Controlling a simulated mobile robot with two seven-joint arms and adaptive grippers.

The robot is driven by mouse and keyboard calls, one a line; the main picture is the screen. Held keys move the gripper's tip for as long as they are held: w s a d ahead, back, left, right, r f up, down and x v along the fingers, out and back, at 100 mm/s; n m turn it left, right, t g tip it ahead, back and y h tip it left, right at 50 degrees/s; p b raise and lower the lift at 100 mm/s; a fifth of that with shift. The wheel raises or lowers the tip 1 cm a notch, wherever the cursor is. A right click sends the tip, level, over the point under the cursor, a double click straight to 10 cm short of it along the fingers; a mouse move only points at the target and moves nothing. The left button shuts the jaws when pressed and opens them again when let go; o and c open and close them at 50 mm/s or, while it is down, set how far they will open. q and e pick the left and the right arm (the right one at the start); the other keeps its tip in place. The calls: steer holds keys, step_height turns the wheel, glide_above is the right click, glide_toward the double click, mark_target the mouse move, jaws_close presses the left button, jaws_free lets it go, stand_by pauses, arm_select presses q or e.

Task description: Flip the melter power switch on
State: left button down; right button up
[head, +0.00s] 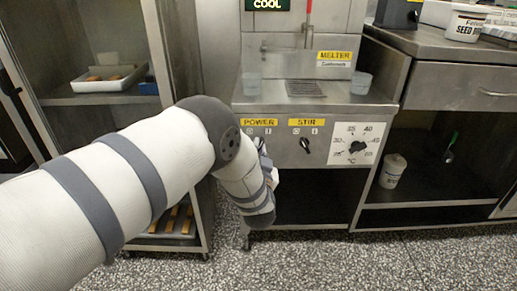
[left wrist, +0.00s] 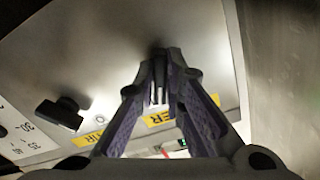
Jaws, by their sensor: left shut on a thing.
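The melter (head: 270,105) is a steel cabinet with a yellow POWER label (head: 259,123) on its front panel. In the head view my left arm covers the power switch below that label. My left gripper (head: 264,160) is at the panel there, mostly hidden by my arm. In the left wrist view the left gripper's fingers (left wrist: 158,72) converge on the power switch (left wrist: 158,92), a small dark and metallic piece between them, beside the upside-down POWER label. The switch's exact position is hard to tell. My right gripper is in neither view.
The black STIR knob (head: 305,145) sits right of the power switch and also shows in the left wrist view (left wrist: 60,114). A temperature dial (head: 356,147) is further right.

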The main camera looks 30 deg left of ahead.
arm_select(q)
steer(key=shift+r+m, duration=0.15)
steer(key=shift+m, duration=0.45)
steer(key=c, duration=1.7)
jaws_free()
steer(key=v, duration=1.2)
